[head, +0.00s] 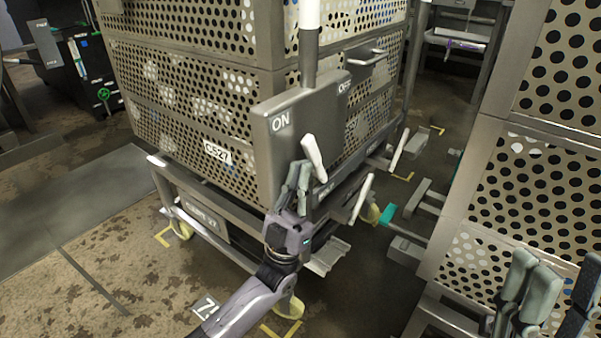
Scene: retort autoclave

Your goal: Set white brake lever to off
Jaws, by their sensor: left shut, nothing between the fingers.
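A grey box (277,150) marked ON on its left part and OFF on its right part is on the corner of the perforated cart. An upright lever (309,14) with a white top and grey shaft rises from the box between the two labels. A shorter white handle (314,157) stands tilted in front of the box. My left gripper (299,170) is shut and empty, its fingers right beside this short handle, well below the upright lever; I cannot tell if they touch. My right gripper (550,280) is at the lower right, partly cut off, away from the box.
The perforated cart (190,150), labelled C527, fills the middle. More white-ended handles (360,198) stick out at its lower right. Another perforated cart (520,190) stands close on the right. Dark equipment (72,65) is at the far left. Floor is clear at the lower left.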

